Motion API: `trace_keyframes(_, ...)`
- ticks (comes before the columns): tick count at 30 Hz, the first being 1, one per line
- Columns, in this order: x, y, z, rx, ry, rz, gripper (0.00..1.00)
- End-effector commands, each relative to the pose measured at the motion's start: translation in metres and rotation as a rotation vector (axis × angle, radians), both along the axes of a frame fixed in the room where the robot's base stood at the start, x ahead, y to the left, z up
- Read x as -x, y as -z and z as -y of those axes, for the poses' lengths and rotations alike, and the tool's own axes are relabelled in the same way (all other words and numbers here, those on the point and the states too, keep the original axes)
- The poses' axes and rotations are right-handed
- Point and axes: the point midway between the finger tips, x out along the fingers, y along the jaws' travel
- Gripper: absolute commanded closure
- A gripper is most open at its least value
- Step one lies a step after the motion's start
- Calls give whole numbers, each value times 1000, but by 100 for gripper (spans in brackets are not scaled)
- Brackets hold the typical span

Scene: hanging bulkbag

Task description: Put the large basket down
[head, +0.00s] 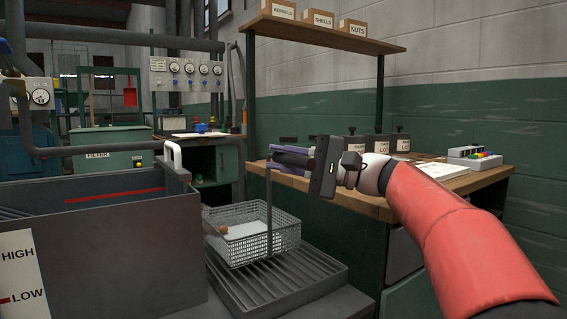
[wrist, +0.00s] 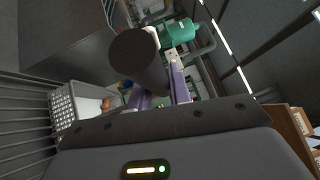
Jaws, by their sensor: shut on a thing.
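The large basket (head: 280,238) is a pale wire-mesh basket with a tall dark upright rod (head: 269,215) and a dark handle at its top. It hangs or stands level over the ribbed drain rack (head: 300,285); I cannot tell whether its bottom touches the bars. A white sheet-like thing and a brown item show inside. My gripper (head: 285,157) is above the basket, its purple fingers shut on the dark handle. In the wrist view the round handle end (wrist: 135,50) fills the space before the fingers (wrist: 163,85), and the basket (wrist: 63,108) shows at the left.
A grey tank (head: 120,245) with a HIGH/LOW gauge (head: 18,275) and a white handle (head: 173,155) stands left of the rack. A wooden workbench (head: 385,207) with labelled bins and a button box (head: 474,157) stands behind and right. Pipes run at the back left.

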Motion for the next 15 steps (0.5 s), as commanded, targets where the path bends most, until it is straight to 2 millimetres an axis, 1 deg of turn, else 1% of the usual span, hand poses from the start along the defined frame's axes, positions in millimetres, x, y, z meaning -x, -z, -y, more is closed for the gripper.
trace_keyframes(3, 1, -3, 0, -1, 0, 4, 100)
trace_keyframes(7, 1, 0, 0, -2, 0, 3, 100)
trace_keyframes(8, 0, 2, 0, 0, 0, 0, 79)
trace_keyframes(9, 0, 1, 0, 0, 0, 0, 74)
trace_keyframes(12, 0, 1, 0, 1, 0, 0, 61)
trace_keyframes(13, 0, 1, 0, 1, 0, 0, 59)
trace_keyframes(15, 0, 1, 0, 1, 0, 0, 59)
